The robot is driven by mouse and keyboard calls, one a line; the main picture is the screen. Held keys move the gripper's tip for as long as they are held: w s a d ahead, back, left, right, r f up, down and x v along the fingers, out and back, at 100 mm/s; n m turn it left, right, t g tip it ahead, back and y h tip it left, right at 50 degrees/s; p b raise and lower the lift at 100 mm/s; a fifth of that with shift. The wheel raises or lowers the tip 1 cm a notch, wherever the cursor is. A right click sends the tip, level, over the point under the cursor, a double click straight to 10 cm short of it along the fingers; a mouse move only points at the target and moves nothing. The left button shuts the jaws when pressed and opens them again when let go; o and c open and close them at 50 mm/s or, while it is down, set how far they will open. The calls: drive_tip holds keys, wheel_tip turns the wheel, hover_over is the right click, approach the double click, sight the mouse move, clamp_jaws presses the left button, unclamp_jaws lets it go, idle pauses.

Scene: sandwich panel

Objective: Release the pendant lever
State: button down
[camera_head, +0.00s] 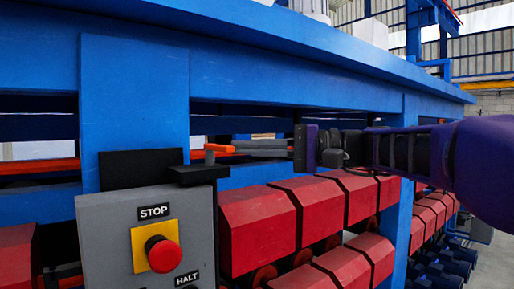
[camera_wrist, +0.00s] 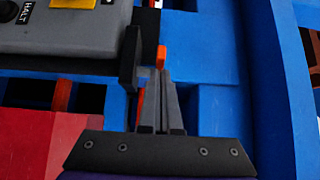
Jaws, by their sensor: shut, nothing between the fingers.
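The pendant lever (camera_head: 219,148) is a small orange bar on a black mount (camera_head: 199,173) at the top right of the grey pendant box (camera_head: 200,215). My gripper (camera_head: 240,147) reaches in from the right in the head view, its fingers shut and level with the lever's right end. In the wrist view my fingertips (camera_wrist: 159,74) sit just right of the black mount (camera_wrist: 129,62). An orange piece (camera_wrist: 161,57) shows just beyond the tips, and another orange strip shows to their left. I cannot tell whether the fingers touch the lever. The fingers hide part of it.
The box bears a red stop button (camera_head: 163,253) on a yellow plate, with STOP and HALT labels. A blue steel frame (camera_head: 134,110) stands behind and a blue beam runs above my gripper. Rows of red blocks (camera_head: 257,225) lie below it.

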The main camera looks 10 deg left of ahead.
drive_tip(key=shift+s, duration=0.1)
idle(0.3)
drive_tip(key=shift+s+m+t+b, duration=0.15)
drive_tip(key=shift+m+t+b, duration=0.15)
drive_tip(key=shift+t+b, duration=0.1)
